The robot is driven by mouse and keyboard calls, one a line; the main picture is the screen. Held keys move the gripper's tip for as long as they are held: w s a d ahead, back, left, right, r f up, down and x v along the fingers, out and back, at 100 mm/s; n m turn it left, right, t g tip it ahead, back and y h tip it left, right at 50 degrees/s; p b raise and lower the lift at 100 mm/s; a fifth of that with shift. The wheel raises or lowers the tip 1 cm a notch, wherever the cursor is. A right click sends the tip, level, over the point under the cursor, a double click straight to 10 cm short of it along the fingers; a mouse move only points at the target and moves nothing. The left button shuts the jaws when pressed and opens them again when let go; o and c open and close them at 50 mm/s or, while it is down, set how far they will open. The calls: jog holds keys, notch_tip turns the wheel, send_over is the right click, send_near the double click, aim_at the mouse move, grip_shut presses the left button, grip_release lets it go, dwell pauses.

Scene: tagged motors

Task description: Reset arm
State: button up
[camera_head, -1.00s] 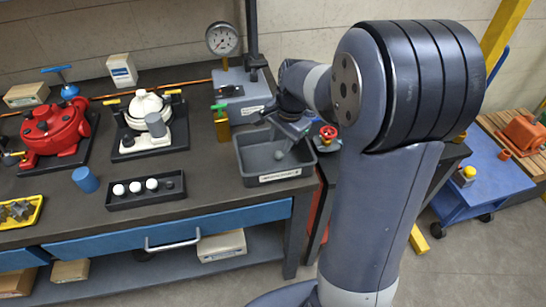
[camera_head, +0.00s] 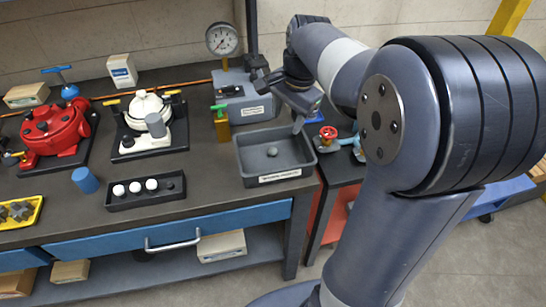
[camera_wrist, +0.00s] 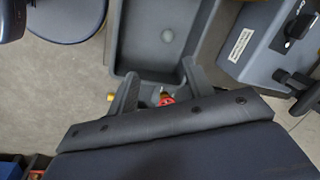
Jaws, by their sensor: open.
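My gripper (camera_head: 297,121) is raised above the right end of the workbench, over the right edge of a grey bin (camera_head: 254,165). In the wrist view my gripper (camera_wrist: 160,88) shows two dark fingers spread apart with nothing between them. The bin also shows beyond the fingers in the wrist view (camera_wrist: 135,35). My arm's links fill the right of the head view.
A grey box (camera_head: 243,92) with a pressure gauge (camera_head: 222,38) stands behind the bin. A red motor (camera_head: 55,133), a white motor (camera_head: 150,110) and a black tray (camera_head: 145,200) with white balls stand to the left. A red-handled valve (camera_head: 329,133) is right of the bin.

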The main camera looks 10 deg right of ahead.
jog(key=shift+s+d+r, duration=0.1)
jog(key=shift+s+r, duration=0.05)
jog(key=shift+r, duration=0.65)
jog(key=f, duration=0.3)
jog(key=w+f, duration=0.1)
jog(key=f, duration=0.2)
jog(key=a+f, duration=0.1)
jog(key=f, duration=0.3)
jog(key=shift+w, duration=0.3)
jog(key=shift+w+a+p, duration=0.1)
jog(key=shift+p, duration=0.4)
notch_tip(320, 180, up, 5)
jog(key=p, duration=0.4)
